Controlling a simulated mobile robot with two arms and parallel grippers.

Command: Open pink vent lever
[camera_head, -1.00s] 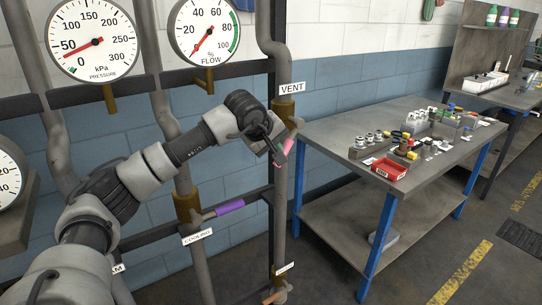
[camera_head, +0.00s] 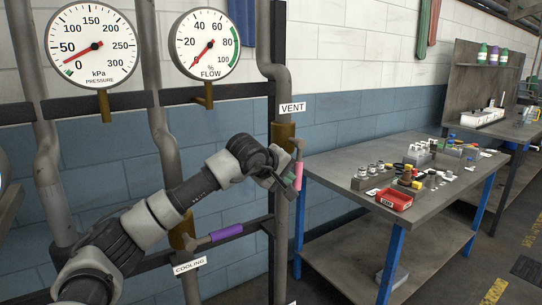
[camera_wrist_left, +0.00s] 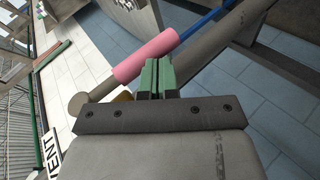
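The pink vent lever (camera_head: 299,176) hangs almost upright beside the vent pipe, below the brass fitting (camera_head: 283,137) and the VENT sign (camera_head: 292,107). My left gripper (camera_head: 287,180) is at the lever's left side, level with its pink grip. In the left wrist view the pink grip (camera_wrist_left: 146,56) crosses just past the green fingertips (camera_wrist_left: 158,72). The fingers are close together with only a thin gap, and the grip does not appear to lie between them. Whether the tips touch it is unclear. My right gripper is out of view.
A purple cooling lever (camera_head: 227,233) lies below my left arm. Pressure (camera_head: 91,47) and flow (camera_head: 205,45) gauges hang above. A workbench (camera_head: 440,195) with a red tray (camera_head: 394,199) and small parts stands close to the right of the vent pipe.

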